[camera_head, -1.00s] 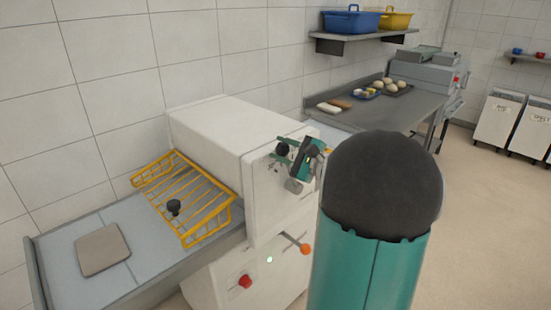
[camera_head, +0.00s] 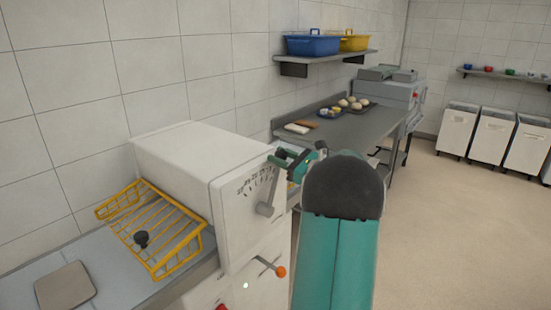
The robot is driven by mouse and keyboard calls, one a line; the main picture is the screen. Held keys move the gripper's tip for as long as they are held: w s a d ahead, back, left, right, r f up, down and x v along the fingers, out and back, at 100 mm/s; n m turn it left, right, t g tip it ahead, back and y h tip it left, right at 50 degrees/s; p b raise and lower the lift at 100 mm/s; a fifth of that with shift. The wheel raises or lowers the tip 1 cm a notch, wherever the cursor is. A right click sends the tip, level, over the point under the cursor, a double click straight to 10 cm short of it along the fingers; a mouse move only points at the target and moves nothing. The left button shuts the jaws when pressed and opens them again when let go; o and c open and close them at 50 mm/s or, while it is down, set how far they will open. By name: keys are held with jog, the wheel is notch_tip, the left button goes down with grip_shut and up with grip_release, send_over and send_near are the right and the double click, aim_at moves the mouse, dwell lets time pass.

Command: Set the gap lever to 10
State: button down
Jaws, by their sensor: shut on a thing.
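The gap lever (camera_head: 268,193) is a grey bar on the front face of the white dough machine (camera_head: 190,160). It rises from a grey pivot at the lower part of the face and leans slightly right. A scale of small dark marks and numbers (camera_head: 249,185) arcs across the face to its left and above. The numbers are too small to read surely. My gripper (camera_head: 281,162) is shut on the top end of the lever, at the right part of the scale. The jaws hide the lever's grip and the marks there.
A yellow wire rack (camera_head: 150,228) lies on the grey table at left, near a flat beige board (camera_head: 66,286). A worktop with bread (camera_head: 350,125) stands behind. Open floor lies at right.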

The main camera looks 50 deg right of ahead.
jog(key=shift+d+f, duration=0.15)
jog(key=shift+d, duration=0.15)
jog(key=c, duration=0.9)
grip_release()
jog(key=shift+c, duration=0.2)
jog(key=shift+s, duration=0.15)
jog(key=s+d+f, duration=0.1)
jog(key=s, duration=1.2)
jog(key=shift+s+d+f, duration=0.15)
jog(key=shift+d+f, duration=0.05)
jog(key=shift+f, duration=0.2)
